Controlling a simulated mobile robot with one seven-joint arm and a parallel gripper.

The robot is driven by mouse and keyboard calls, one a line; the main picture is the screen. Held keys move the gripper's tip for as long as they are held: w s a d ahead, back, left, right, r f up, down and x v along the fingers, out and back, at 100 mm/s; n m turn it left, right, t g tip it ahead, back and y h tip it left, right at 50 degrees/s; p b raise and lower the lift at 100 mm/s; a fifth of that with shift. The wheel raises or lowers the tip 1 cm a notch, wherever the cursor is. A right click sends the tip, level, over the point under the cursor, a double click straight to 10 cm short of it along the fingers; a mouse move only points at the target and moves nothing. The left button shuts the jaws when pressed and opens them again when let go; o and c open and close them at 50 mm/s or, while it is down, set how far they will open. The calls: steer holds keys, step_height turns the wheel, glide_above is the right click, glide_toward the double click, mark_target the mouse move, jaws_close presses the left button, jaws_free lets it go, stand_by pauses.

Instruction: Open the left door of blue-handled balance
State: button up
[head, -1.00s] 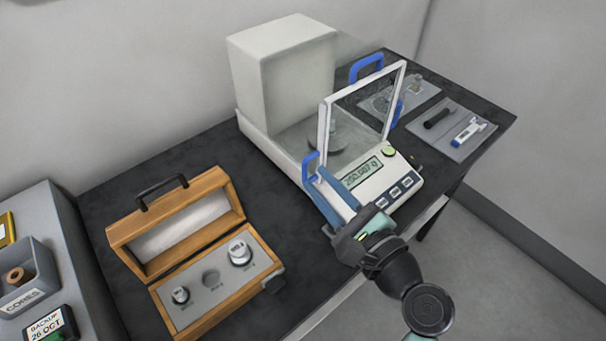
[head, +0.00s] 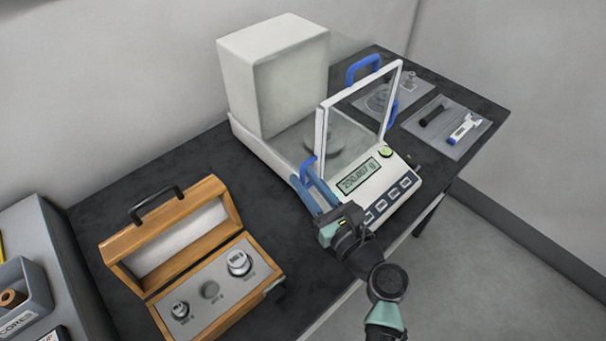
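The blue-handled balance (head: 375,202) stands on the dark table, with a lit display and a clear front pane in a white frame. The blue handle of its left door (head: 307,166) shows at the front left corner. The left door's pane is hard to make out, so I cannot tell how far it is open. My gripper (head: 306,182) is at this handle, its bluish fingers reaching up to it from the front. The fingertips overlap the handle's lower part. I cannot tell whether they are closed on it.
An open wooden weight box (head: 206,290) lies left of the balance, its lid (head: 180,240) raised. A grey tray (head: 447,128) with a dark tool and a white-and-blue one lies at right. A grey bin (head: 22,290) is at far left. Bare table separates box and balance.

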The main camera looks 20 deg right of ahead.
steer(key=shift+w+a, duration=0.15)
steer(key=shift+w, duration=0.65)
jaws_close()
stand_by(0.9)
